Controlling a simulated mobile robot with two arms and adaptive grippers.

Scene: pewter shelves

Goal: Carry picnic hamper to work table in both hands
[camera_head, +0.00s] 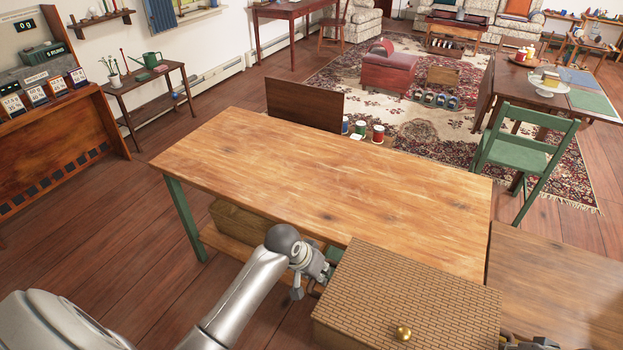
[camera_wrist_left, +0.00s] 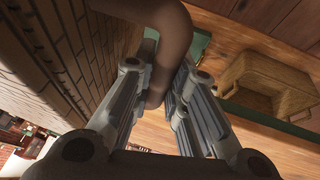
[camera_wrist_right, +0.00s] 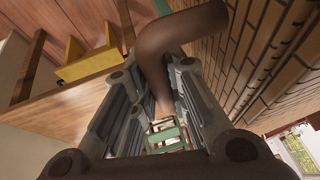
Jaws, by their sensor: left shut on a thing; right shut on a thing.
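The picnic hamper (camera_head: 395,290), a woven brown box with a brass knob on its lid, is level at the near edge of the work table (camera_head: 320,185), overlapping its front right part in the head view. I cannot tell whether it touches the table. My left gripper (camera_head: 322,272) is at the hamper's left side, shut on a brown curved handle (camera_wrist_left: 172,35), seen in the left wrist view. My right gripper (camera_wrist_right: 150,85) is shut on the other handle (camera_wrist_right: 185,35) in the right wrist view; the head view barely shows it.
The work table's top is bare. Another wooden table (camera_head: 555,290) adjoins on the right. A green chair (camera_head: 525,150) stands beyond. Several cans (camera_head: 362,130) show behind the far edge. Floor is free on the left.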

